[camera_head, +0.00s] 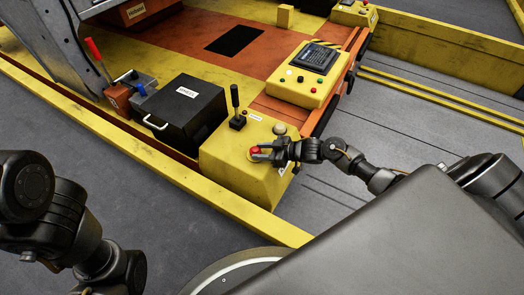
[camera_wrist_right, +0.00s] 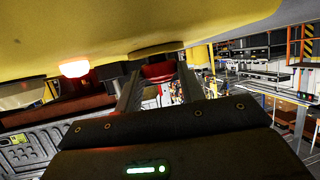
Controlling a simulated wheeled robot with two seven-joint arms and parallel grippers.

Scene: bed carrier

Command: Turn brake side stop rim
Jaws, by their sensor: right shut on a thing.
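The red stop rim (camera_head: 256,150) sits on the near part of the yellow console (camera_head: 232,172), beside the black lever (camera_head: 236,105). My right gripper (camera_head: 262,153) reaches it from the right and is shut on it. In the right wrist view, the red rim (camera_wrist_right: 158,72) lies between the two fingers of my right gripper (camera_wrist_right: 158,84), under the tilted yellow console surface (camera_wrist_right: 130,25). The fingers hide part of the rim. My left arm shows at the lower left of the head view, but its gripper cannot be seen.
A black box (camera_head: 184,110) with a handle stands left of the console. A yellow control panel (camera_head: 302,80) is behind it. A glowing lamp (camera_wrist_right: 75,68) shows left of the fingers.

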